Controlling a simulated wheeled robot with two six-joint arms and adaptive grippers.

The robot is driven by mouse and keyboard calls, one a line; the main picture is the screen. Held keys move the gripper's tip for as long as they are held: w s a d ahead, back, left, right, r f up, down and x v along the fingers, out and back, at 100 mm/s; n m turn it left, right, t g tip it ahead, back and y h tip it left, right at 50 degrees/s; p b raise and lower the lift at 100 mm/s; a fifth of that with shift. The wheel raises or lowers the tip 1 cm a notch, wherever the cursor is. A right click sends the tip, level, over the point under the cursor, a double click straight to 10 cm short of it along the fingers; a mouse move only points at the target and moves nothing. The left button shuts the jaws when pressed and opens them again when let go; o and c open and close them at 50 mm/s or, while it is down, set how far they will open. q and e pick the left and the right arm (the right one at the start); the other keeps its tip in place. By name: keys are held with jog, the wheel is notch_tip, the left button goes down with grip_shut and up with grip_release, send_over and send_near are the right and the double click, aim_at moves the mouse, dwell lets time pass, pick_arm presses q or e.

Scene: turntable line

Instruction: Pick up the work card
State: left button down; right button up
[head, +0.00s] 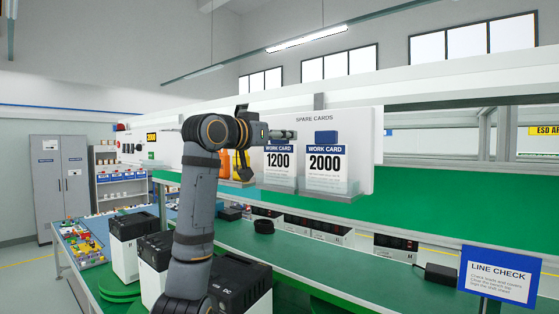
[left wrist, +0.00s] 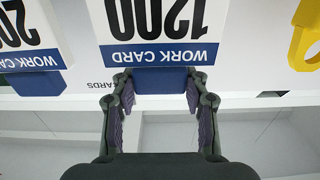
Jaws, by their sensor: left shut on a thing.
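The work card marked 1200 (head: 279,163) is white with a blue band and stands upright in a clear pocket on the white spare cards board (head: 365,130). My left gripper (head: 290,134) is at its top edge. In the left wrist view the card (left wrist: 155,20) appears upside down, and the fingers are shut on its blue top tab (left wrist: 160,80), one on each side. A second work card, marked 2000 (head: 326,160), stands in the pocket to the right, its blue tab free. My right gripper is not in view.
Yellow-orange items (head: 240,165) hang on the board just left of the 1200 card. Below are a green bench (head: 330,262), black-topped boxes (head: 240,288) and a blue line check sign (head: 499,275).

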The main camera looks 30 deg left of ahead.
pick_arm(q)
notch_tip(320, 180, up, 10)
jog(key=shift+d+b, duration=0.1)
jog(key=shift+b, duration=0.35)
jog(key=s+a+b, duration=0.1)
jog(key=s+b, duration=0.4)
jog(key=s, duration=1.1)
jog(key=shift+a+b, duration=0.25)
jog(key=shift+b, duration=0.05)
